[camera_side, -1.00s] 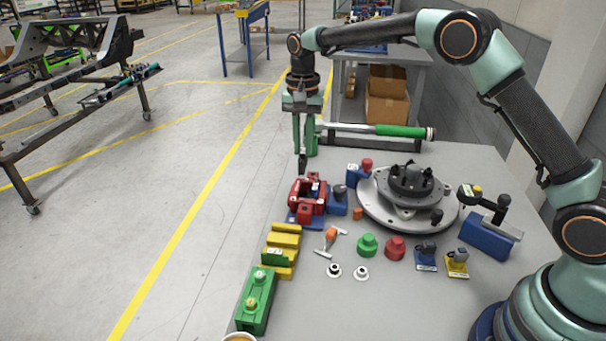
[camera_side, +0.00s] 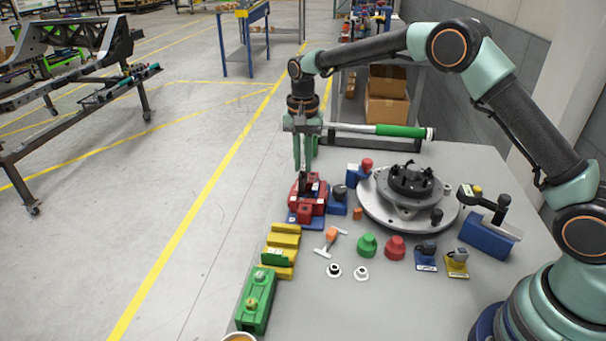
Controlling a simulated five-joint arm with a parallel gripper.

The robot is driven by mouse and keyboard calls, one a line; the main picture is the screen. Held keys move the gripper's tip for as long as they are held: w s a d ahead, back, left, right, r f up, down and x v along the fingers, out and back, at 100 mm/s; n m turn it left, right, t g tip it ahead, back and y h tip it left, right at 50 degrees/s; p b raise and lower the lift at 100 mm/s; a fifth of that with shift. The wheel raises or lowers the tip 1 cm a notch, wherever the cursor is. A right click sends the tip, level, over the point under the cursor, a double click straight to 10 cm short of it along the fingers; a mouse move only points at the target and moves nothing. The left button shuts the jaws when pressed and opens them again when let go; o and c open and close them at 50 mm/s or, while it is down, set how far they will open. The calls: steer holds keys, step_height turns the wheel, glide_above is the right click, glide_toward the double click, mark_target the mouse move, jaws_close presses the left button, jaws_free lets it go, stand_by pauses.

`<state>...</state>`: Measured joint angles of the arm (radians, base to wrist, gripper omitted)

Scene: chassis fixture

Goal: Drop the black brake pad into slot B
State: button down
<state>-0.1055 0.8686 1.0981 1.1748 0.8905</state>
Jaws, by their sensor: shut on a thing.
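My gripper (camera_side: 303,169) points straight down over the red caliper-like fixture (camera_side: 306,212), which sits on a blue base toward the left edge of the table. The jaws are shut on the black brake pad (camera_side: 303,183), a thin dark upright piece below the fingertips. The pad's lower end is at the top of the red fixture, and the fixture partly hides it. I cannot tell how deep it is in, or which slot is B; a small pale label on the fixture is too small to read.
A round grey turntable (camera_side: 380,213) stands to the right. A torque wrench with a green handle (camera_side: 400,132) lies behind. A blue block with a dark knob (camera_side: 338,200) stands close beside the fixture. Yellow blocks (camera_side: 284,240) and a green box (camera_side: 257,300) stand in front.

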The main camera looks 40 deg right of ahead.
mark_target(303, 178)
steer(key=shift+f, duration=0.1)
steer(key=shift+f, duration=1.1)
steer(key=shift+f, duration=0.15)
steer(key=shift+f, duration=0.65)
steer(key=shift+f, duration=0.65)
stand_by(0.7)
steer(key=c, duration=1.2)
jaws_free()
steer(key=shift+r, duration=1.5)
